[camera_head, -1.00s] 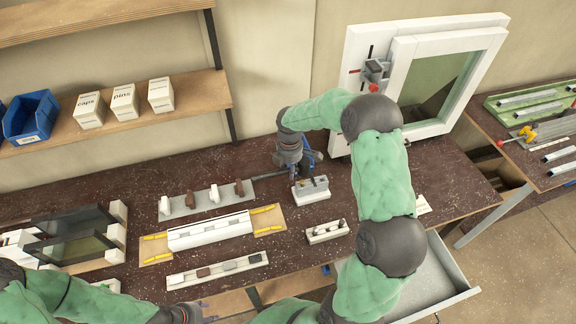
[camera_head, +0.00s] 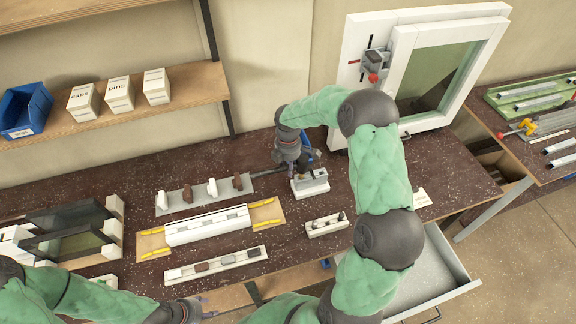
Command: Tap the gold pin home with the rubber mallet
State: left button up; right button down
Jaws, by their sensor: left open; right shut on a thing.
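My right gripper (camera_head: 297,164) is at the back middle of the bench, pointing down close behind a small grey metal block on a white base (camera_head: 310,187). It is shut on a dark thing, probably the rubber mallet, mostly hidden by the fingers and wrist. A thin dark rod (camera_head: 266,172) shows left of the fingers. I cannot make out the gold pin, nor whether the held thing touches the block. My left gripper (camera_head: 208,309) is open and empty at the bench's front edge.
A grey strip with white and brown pieces (camera_head: 174,204), a white profile on a wooden board (camera_head: 207,226) and a white strip with small blocks (camera_head: 238,261) lie left of the block. A small white holder (camera_head: 326,225) stands in front. A window frame (camera_head: 402,60) stands behind right.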

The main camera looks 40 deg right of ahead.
jog(key=shift+r+p, duration=0.3)
dwell(1.0)
jog(key=shift+r+p, duration=1.4)
jog(key=shift+r, duration=0.65)
jog(key=shift+f, duration=0.1)
